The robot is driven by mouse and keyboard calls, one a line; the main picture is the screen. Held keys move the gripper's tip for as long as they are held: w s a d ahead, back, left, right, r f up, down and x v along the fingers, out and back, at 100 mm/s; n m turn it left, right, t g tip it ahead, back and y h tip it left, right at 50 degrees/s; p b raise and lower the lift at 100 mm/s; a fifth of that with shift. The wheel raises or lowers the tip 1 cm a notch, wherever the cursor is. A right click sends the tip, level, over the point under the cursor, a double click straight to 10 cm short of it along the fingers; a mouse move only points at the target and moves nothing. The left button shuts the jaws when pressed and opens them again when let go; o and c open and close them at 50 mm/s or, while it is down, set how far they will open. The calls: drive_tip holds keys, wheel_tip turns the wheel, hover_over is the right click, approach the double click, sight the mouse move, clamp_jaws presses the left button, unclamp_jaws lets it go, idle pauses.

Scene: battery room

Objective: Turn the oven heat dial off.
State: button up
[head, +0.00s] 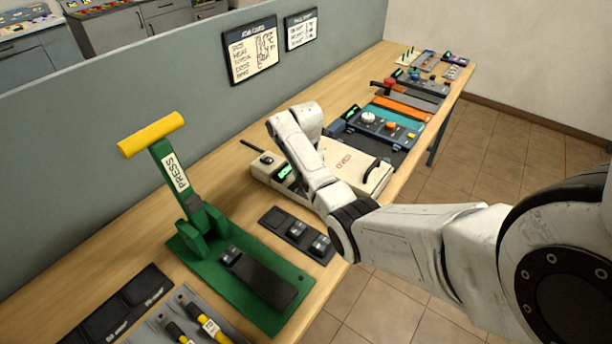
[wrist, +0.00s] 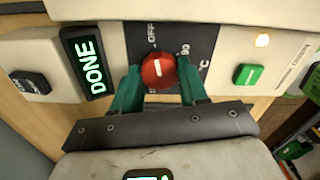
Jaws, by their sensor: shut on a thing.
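The oven is a pale box with a dark handle, and its top (head: 345,165) shows on the bench in the head view. Its front panel fills the upper wrist view. The round red heat dial (wrist: 158,72) with a white line sits on a dark plate (wrist: 140,36) marked OFF and what looks like 90 °C. The white line stands nearly upright in the picture; I cannot tell exactly which mark it meets. My gripper (wrist: 160,76) has its green fingers shut on the dial, one on each side. The head view hides dial and fingers behind my arm.
On the panel, a lit DONE display (wrist: 86,62) is left of the dial, and a green button (wrist: 248,75) and a glowing lamp (wrist: 263,40) are right. A green press (head: 205,225) with a yellow handle stands nearby. Several devices line the bench beyond.

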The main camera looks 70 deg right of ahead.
drive_tip(key=shift+w+r+n, duration=0.15)
drive_tip(key=shift+r+n, duration=0.05)
drive_tip(key=shift+n, duration=0.3)
drive_tip(key=o, duration=1.1)
drive_tip(key=shift+f, duration=0.1)
drive_tip(key=shift+c, duration=0.2)
wheel_tip(320, 180, up, 11)
drive_tip(key=shift+s+f, duration=0.2)
